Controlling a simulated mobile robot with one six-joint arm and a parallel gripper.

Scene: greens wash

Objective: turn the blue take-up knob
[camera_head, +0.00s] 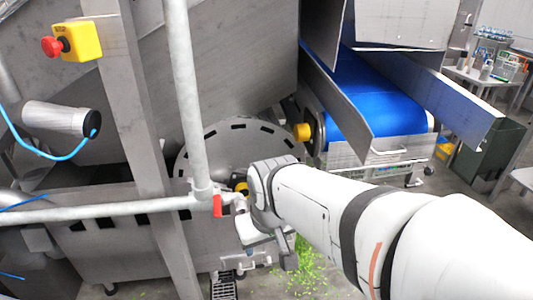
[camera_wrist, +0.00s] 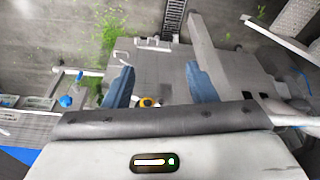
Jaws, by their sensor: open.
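A small blue round part (camera_wrist: 66,101) sits at the left in the wrist view, beside pale metal framing near the belt; it looks like the take-up knob, but it is too small to be sure. I cannot make out a blue knob in the head view. My gripper (camera_wrist: 159,86) has two blue-grey fingers spread wide apart, with nothing held between them. The blue part lies outside the left finger, apart from it. In the head view my gripper is low at centre, below the grey pipe, with its fingertips largely hidden by my wrist.
A blue conveyor belt (camera_head: 368,98) runs between metal side plates, with a yellow knob (camera_head: 301,131) at its left. A grey pipe (camera_head: 185,100) and a red handle (camera_head: 217,206) stand close to my wrist. A red emergency button (camera_head: 51,46) is at upper left. Green scraps (camera_head: 306,272) litter the floor.

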